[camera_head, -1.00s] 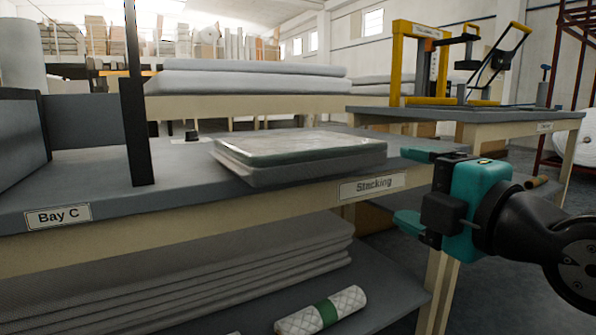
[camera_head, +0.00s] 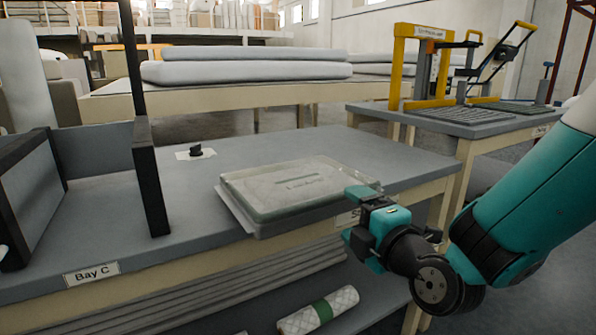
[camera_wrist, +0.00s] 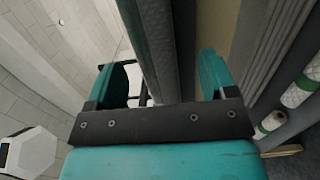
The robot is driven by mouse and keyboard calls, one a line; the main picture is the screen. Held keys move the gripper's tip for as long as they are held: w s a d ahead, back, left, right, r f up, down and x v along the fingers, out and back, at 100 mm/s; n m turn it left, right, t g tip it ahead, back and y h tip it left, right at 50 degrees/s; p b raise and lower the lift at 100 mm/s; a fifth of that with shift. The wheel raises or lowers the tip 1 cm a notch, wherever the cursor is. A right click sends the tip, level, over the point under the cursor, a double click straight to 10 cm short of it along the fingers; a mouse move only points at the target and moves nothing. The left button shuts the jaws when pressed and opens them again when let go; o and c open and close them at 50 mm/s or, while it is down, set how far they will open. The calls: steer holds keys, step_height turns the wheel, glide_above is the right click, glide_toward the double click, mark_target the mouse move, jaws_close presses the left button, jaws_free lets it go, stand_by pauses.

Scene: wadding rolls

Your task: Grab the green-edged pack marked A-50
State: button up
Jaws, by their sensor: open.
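The wrapped flat pack (camera_head: 298,184) with a dull green edge lies on a grey pad (camera_head: 240,212) at the front edge of the grey table. Its top is clear and shiny, with marking too small to read. My gripper (camera_head: 352,218) is open and empty, at the pack's front right corner. One finger is near the pack's edge and the other is lower, in front of the table. In the wrist view, my two teal fingers (camera_wrist: 164,80) stand apart with grey slab edges (camera_wrist: 160,45) running between them. I cannot tell whether they touch.
The table (camera_head: 100,220) has a black upright post (camera_head: 150,185) and a small black knob (camera_head: 196,150). Grey sheets and a white roll with a green band (camera_head: 318,310) lie on the shelf below. A second table (camera_head: 430,120) with a yellow frame stands at right.

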mark_target(345, 203)
steer(key=shift+w+a, duration=0.35)
steer(key=shift+w, duration=0.2)
steer(key=p+x, duration=0.2)
steer(key=r+p+x, duration=0.1)
steer(key=p+x, duration=0.1)
steer(key=shift+w, duration=0.5)
steer(key=shift+w+a+f, duration=0.1)
steer(key=shift+w+f, duration=0.1)
steer(key=shift+w, duration=0.05)
steer(key=c, duration=1)
